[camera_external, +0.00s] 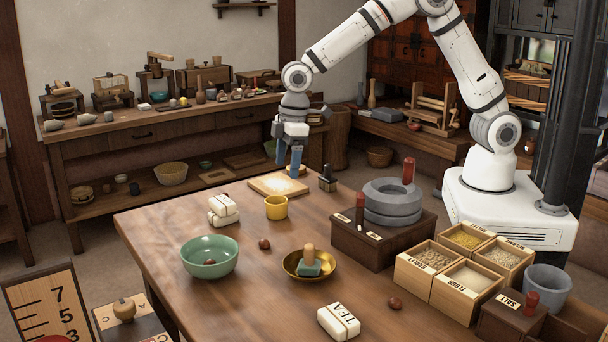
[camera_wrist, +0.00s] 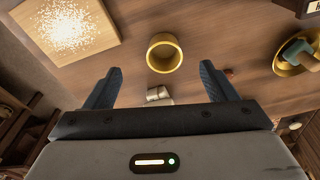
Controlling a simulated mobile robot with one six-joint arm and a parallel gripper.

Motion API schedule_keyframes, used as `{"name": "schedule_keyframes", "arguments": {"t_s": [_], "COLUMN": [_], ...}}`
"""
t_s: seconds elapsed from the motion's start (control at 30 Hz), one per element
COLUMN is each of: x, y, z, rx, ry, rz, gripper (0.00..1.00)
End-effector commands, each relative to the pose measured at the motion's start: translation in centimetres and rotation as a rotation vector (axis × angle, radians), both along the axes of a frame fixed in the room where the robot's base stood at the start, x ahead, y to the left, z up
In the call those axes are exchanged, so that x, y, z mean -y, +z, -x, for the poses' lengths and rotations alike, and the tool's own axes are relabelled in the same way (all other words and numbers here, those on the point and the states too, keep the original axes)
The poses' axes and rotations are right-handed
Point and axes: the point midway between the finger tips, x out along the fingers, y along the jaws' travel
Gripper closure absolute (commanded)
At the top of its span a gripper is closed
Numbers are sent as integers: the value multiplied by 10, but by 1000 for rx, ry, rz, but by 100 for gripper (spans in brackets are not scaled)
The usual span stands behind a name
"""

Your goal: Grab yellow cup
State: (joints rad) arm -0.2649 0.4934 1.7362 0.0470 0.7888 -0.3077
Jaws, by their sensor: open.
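The yellow cup (camera_external: 276,208) stands upright on the wooden table (camera_external: 160,232), near its back edge. In the wrist view the cup (camera_wrist: 164,53) appears beyond and between the fingertips, with its round rim and hollow inside showing. My gripper (camera_external: 289,170) is above the far part of the table, with its blue fingers pointing down, up and behind the cup in the external view. The gripper also shows in the wrist view (camera_wrist: 158,76), its two fingers spread apart with nothing between them. It appears apart from the cup.
A board with pale grains (camera_external: 278,184) lies behind the cup. White wrapped blocks (camera_external: 223,208) and a green bowl (camera_external: 209,255) are to its left. A brass bowl (camera_external: 296,268) is in front, a dark stamp (camera_external: 328,180) behind right, and a stone quern (camera_external: 391,200) further right.

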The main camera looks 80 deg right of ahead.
Motion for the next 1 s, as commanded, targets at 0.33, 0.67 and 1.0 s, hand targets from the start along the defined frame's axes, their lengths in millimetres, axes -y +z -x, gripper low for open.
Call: {"name": "schedule_keyframes", "arguments": {"t_s": [0.33, 0.67, 1.0], "x": [-21, -21, -23], "y": [-42, -75, -107], "z": [-19, -23, -27], "rx": [-10, -11, -6], "ry": [50, 48, 48], "rz": [3, 3, 3], "gripper": [21, 21, 21]}}
